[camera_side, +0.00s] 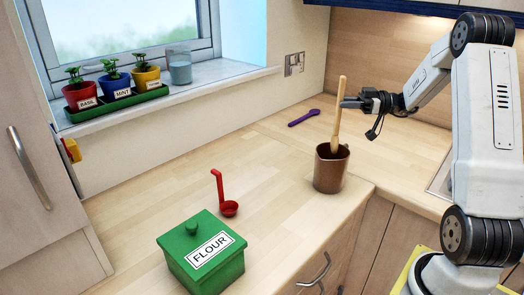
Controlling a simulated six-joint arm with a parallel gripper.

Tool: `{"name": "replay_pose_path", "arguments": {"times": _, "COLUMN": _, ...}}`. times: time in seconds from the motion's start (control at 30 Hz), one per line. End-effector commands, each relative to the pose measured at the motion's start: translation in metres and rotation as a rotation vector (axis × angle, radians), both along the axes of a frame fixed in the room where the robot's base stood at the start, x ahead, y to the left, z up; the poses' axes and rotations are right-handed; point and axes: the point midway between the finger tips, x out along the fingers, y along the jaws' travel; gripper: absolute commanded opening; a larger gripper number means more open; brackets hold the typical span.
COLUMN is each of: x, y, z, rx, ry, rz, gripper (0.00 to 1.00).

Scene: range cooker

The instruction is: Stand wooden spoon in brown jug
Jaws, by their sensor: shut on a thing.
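The brown jug (331,172) stands upright on the wooden worktop, near its front corner. The wooden spoon (341,98) is upright with a slight tilt, its handle up and its lower end inside the jug's mouth. The jug's wall hides the spoon's lowest part, so I cannot tell whether it touches the bottom. My gripper (350,102) comes from the right and is shut on the spoon's handle, above the jug's rim.
A purple spoon (304,118) lies behind the jug. A red ladle (228,208) and a green flour box (203,258) stand to the left. Potted herbs (115,84) and a glass (180,68) are on the sill. The worktop between ladle and jug is clear.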

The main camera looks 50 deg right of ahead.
Motion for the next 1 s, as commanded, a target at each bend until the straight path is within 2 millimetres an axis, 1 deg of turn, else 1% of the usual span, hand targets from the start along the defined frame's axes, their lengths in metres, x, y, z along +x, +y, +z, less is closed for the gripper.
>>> {"name": "replay_pose_path", "arguments": {"times": 1.0, "x": 0.0, "y": 0.0, "z": -0.056, "rx": 0.0, "ry": 0.001, "rz": 0.0, "gripper": 0.0}}
